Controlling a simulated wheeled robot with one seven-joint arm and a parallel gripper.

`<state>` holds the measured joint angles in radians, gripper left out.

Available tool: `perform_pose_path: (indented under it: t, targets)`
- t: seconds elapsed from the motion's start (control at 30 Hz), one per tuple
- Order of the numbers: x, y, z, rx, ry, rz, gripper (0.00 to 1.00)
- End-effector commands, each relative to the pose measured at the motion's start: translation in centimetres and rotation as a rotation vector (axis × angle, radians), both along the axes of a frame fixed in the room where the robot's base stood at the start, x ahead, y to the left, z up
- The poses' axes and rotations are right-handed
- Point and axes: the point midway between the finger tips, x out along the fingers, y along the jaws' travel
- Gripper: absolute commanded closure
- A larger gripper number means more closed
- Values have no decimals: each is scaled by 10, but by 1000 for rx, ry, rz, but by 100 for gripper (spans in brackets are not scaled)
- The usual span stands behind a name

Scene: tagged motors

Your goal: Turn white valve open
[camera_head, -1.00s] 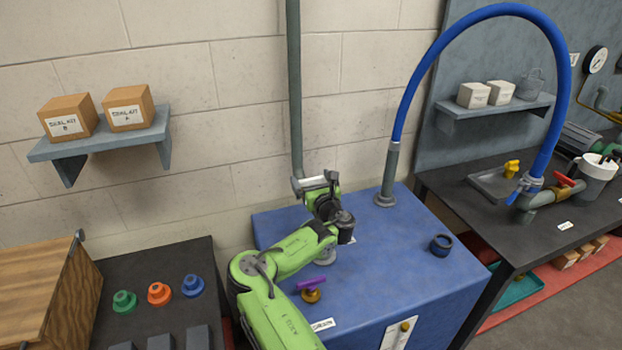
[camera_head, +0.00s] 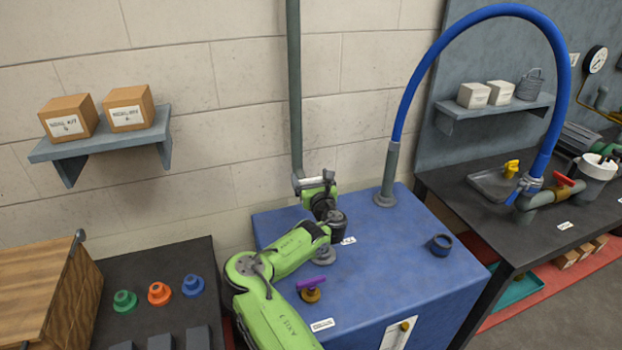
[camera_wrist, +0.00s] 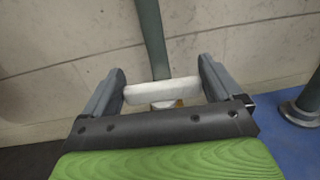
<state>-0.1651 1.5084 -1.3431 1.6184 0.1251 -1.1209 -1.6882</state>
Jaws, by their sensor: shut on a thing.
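The white valve handle (camera_wrist: 162,91) is a pale bar at the foot of the grey-green vertical pipe (camera_head: 294,90). In the wrist view it lies crosswise between the two grey fingers of my gripper (camera_wrist: 161,84), one finger at each end. My gripper is shut on it. In the head view my gripper (camera_head: 314,181) is at the pipe's lower end, behind the blue cabinet's back left part. The handle is mostly hidden there by my gripper. A purple valve handle (camera_head: 318,283) sits on a brass body on the blue cabinet top, apart from my gripper.
The blue cabinet (camera_head: 385,275) carries a dark blue ring (camera_head: 440,244) and the grey base of a blue hose (camera_head: 480,15). A shelf (camera_head: 100,145) with two boxes hangs on the wall at left. The right part of the cabinet top is mostly clear.

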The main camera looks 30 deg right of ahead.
Motion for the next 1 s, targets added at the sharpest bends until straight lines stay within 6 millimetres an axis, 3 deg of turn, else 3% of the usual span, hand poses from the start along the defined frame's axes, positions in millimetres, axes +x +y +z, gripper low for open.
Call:
perform_pose_path:
  t: [1.0]
  targets:
    - [2,2,-3,0,-3,-882,38]
